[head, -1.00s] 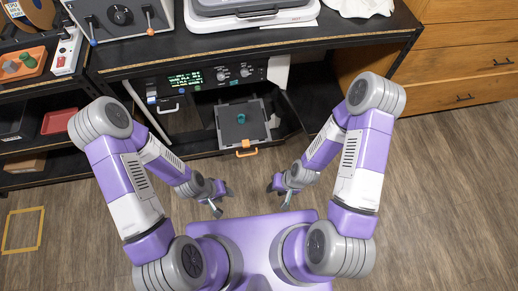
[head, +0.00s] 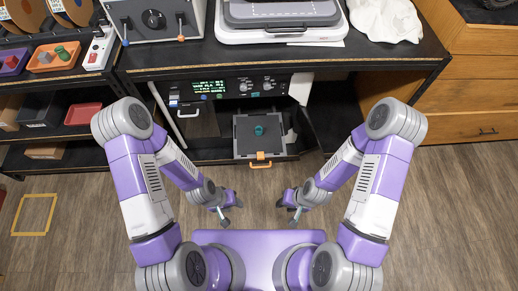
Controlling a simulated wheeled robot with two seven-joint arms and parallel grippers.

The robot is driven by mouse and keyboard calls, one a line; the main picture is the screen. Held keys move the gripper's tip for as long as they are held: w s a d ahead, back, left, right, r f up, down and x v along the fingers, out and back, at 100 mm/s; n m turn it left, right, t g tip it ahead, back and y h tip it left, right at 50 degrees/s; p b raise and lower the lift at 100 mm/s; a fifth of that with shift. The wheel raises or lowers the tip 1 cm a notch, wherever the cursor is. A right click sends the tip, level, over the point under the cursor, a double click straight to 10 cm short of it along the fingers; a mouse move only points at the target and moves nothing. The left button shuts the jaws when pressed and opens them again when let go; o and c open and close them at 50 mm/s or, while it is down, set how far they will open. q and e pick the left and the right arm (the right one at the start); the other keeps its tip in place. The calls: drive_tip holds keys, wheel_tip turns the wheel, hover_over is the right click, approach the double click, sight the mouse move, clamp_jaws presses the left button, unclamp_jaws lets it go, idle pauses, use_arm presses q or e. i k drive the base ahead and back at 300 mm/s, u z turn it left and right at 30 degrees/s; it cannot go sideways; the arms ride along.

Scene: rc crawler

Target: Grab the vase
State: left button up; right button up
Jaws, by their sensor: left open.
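A small teal object (head: 259,130), which may be the vase, stands on a dark grey plate (head: 243,144) with an orange handle. The plate sits in the dark machine below the bench. Its exact shape is too small to make out. My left gripper (head: 230,209) is open and empty, in front of the machine and below left of the plate in the picture. My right gripper (head: 287,208) looks open and empty, below right of the plate. Neither gripper touches the teal object.
A black bench top (head: 205,57) overhangs the machine. A lit display panel (head: 221,88) lies above the plate, and an open dark door (head: 324,117) stands to its right. Shelves are at left, wooden drawers (head: 484,130) at right. The floor in front is clear.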

sight(258, 130)
drive_tip(key=k, duration=0.55)
drive_tip(key=u, duration=0.5)
drive_tip(key=i, duration=1.45)
drive_tip(key=z, duration=0.45)
